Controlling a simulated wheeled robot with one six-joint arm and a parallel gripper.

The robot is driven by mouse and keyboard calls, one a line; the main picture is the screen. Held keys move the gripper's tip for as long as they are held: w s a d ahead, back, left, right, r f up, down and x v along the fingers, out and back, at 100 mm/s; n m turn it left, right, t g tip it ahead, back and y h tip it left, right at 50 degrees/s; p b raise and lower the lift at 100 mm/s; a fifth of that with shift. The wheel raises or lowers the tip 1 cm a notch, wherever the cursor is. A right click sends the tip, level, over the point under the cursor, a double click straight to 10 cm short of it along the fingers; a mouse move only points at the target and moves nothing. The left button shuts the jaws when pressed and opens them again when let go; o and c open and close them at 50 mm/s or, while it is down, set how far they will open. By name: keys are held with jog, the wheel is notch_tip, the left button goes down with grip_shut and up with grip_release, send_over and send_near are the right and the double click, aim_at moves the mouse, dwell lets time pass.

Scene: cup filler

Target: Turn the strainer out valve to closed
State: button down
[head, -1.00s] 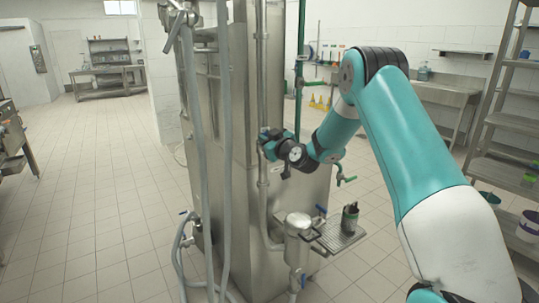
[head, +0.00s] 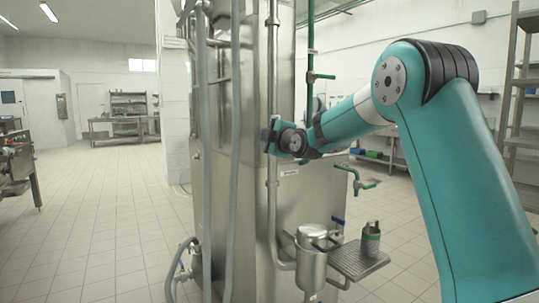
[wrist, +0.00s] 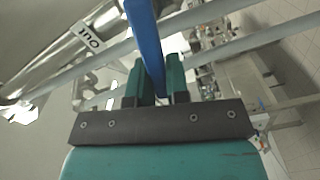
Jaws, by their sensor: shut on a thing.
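The valve's blue handle (wrist: 148,40) runs down from the top of the wrist view to between the two green fingers of my gripper (wrist: 160,82). The fingers are shut on it. A tag reading "out" (wrist: 88,40) shows upside down on the metal pipework left of the handle. In the head view, my gripper (head: 272,138) is at the tall vertical pipe on the steel machine (head: 240,185). The grasped handle is hidden there by the gripper and wrist.
Below stand a steel canister (head: 312,265), a blue lever (head: 338,220) and a drip tray (head: 362,263) bearing a dark green container (head: 371,240). A green tap (head: 358,180) juts out right of the machine. Grey hoses (head: 207,130) hang left. Open tiled floor lies left.

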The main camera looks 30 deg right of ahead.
jog(key=shift+a+f+n+b, duration=0.15)
jog(key=shift+f+n+b, duration=0.8)
jog(key=shift+n+b, duration=1)
jog(key=shift+b, duration=0.45)
jog(key=c, duration=1.1)
grip_release()
jog(key=shift+r, duration=0.1)
jog(key=shift+s, duration=0.1)
jog(key=s+b, duration=0.1)
jog(key=s, duration=1.6)
jog(key=shift+s+d, duration=0.15)
jog(key=shift+d, duration=0.15)
jog(key=shift+a, duration=0.1)
